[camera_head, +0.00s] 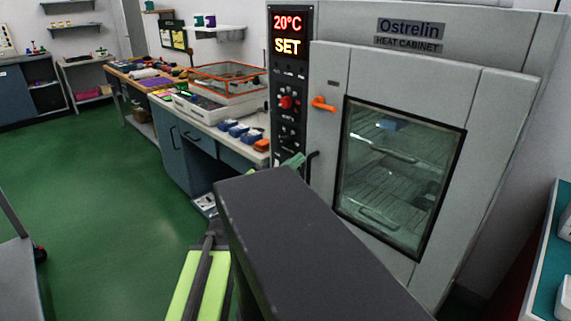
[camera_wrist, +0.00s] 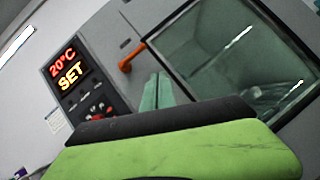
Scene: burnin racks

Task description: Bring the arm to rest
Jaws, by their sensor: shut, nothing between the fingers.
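My arm is raised in front of a grey heat cabinet (camera_head: 400,62) labelled Ostrelin. A dark arm link fills the lower middle of the head view and hides part of the cabinet's lower front. My gripper (camera_head: 294,161) shows as teal fingertips just beyond that link, by the cabinet's left side. In the wrist view my gripper (camera_wrist: 156,92) has its teal fingers together and empty, pointing toward the cabinet front. I cannot tell the exact gap to the cabinet.
The cabinet's glass door (camera_head: 395,180) looks closed; its handle (camera_head: 323,104) is orange. The display (camera_head: 288,33) reads 20°C SET. A workbench (camera_head: 222,138) with trays and blue parts stands left. A teal-topped surface (camera_head: 548,265) is at right.

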